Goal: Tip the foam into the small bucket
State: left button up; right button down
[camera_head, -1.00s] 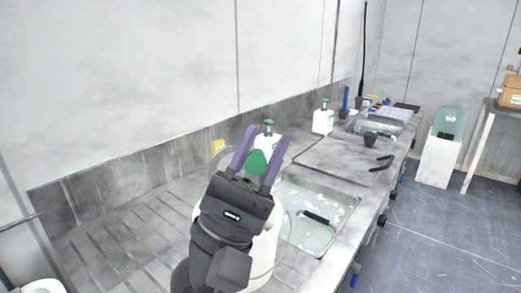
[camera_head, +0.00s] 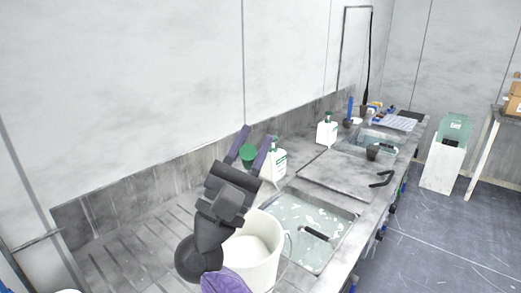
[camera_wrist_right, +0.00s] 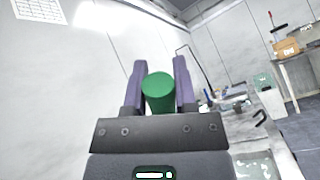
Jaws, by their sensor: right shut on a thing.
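A white bucket (camera_head: 264,262) stands on the worktop at the lower middle of the head view, with a thin handle on its right side and white material inside, partly hidden by my right arm. My right gripper (camera_head: 252,146) is raised above and behind the bucket, its purple fingers pointing up. It is shut on a green rounded piece (camera_head: 248,154), which shows as a green cylinder (camera_wrist_right: 158,93) between the fingers in the right wrist view. What this piece belongs to is hidden. White foam patches float in the near sink (camera_head: 305,218). My left gripper is not in view.
Another white bottle (camera_head: 327,132) stands farther back. A flat grey board (camera_head: 345,180) lies between the two sinks. The ribbed drainboard (camera_head: 135,250) at left looks clear.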

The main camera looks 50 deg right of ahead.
pick_arm(q)
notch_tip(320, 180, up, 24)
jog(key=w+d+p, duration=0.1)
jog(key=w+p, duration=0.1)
jog(key=p, duration=1.9)
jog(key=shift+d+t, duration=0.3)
pick_arm(e)
jog(key=w+d+r+n+y, duration=0.3)
jog(key=w+d+y, duration=0.1)
jog(key=d, duration=0.2)
jog(key=w+d+r+n+t+y, duration=0.1)
jog(key=w+d+r+n+y, duration=0.2)
jog(key=w+d+n+y, duration=0.1)
jog(key=shift+w+d+r+y, duration=0.35)
jog(key=shift+w+d+y, duration=0.3)
jog(key=shift+d, duration=0.45)
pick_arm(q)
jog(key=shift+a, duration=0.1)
pick_arm(e)
jog(key=shift+s, duration=0.1)
